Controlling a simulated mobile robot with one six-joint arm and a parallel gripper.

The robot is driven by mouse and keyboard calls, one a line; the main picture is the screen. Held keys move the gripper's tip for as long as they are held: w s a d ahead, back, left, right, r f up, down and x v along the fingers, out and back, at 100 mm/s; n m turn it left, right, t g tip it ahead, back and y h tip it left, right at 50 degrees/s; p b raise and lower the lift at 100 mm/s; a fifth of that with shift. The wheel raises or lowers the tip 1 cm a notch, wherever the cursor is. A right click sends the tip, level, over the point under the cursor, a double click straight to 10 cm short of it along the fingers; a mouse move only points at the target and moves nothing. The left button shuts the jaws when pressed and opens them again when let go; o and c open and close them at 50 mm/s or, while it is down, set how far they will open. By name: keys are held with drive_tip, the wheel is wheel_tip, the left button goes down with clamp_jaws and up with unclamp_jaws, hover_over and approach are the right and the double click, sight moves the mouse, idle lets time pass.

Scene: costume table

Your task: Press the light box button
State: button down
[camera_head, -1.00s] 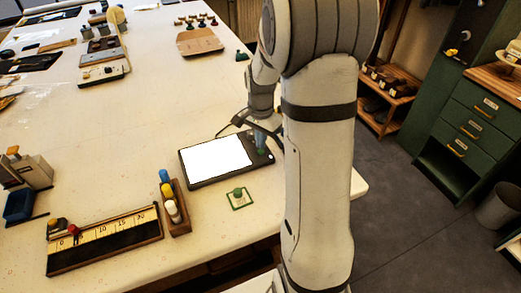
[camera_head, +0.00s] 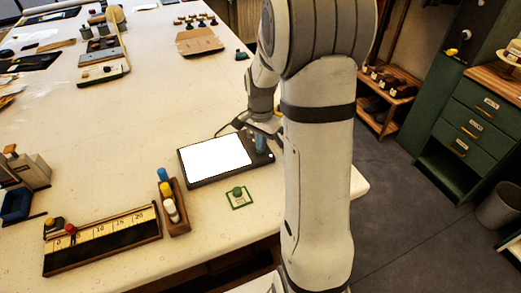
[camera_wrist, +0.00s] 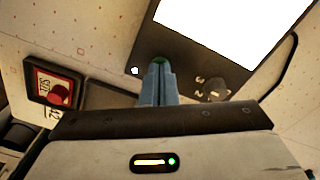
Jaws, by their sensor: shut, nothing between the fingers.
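The light box is a dark flat box with a bright white panel (camera_head: 215,156), on the table left of my arm. The panel also fills the upper right of the wrist view (camera_wrist: 215,22). My gripper (camera_head: 261,146) is over the box's right end strip. In the wrist view its blue fingers (camera_wrist: 159,68) are shut and empty, pointing at the strip. A bit of green, likely the button (camera_wrist: 160,58), shows at the fingertips, mostly hidden by them; I cannot tell contact. A round dark knob (camera_wrist: 216,88) and a small white dot (camera_wrist: 134,71) sit beside the fingers.
A green button on a square card (camera_head: 238,193) lies in front of the light box. A wooden holder with bottles (camera_head: 173,208) and a ruler board (camera_head: 104,238) stand to the left. The table's middle is clear.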

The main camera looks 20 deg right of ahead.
drive_tip(key=shift+f, duration=0.25)
drive_tip(key=shift+r, duration=0.1)
drive_tip(key=shift+r+p, duration=2.25)
drive_tip(key=shift+r, duration=1.15)
drive_tip(key=shift+r, duration=0.15)
drive_tip(key=s+a+r+n+t, duration=0.1)
drive_tip(key=s+a+r+n, duration=0.4)
drive_tip(key=s, duration=0.4)
drive_tip(key=s+a+r+n+t, duration=0.2)
drive_tip(key=s+a+r+n, duration=0.3)
drive_tip(key=s, duration=0.5)
drive_tip(key=shift+s+r+n, duration=0.2)
drive_tip(key=shift+r+n, duration=0.25)
drive_tip(key=shift+n, duration=0.65)
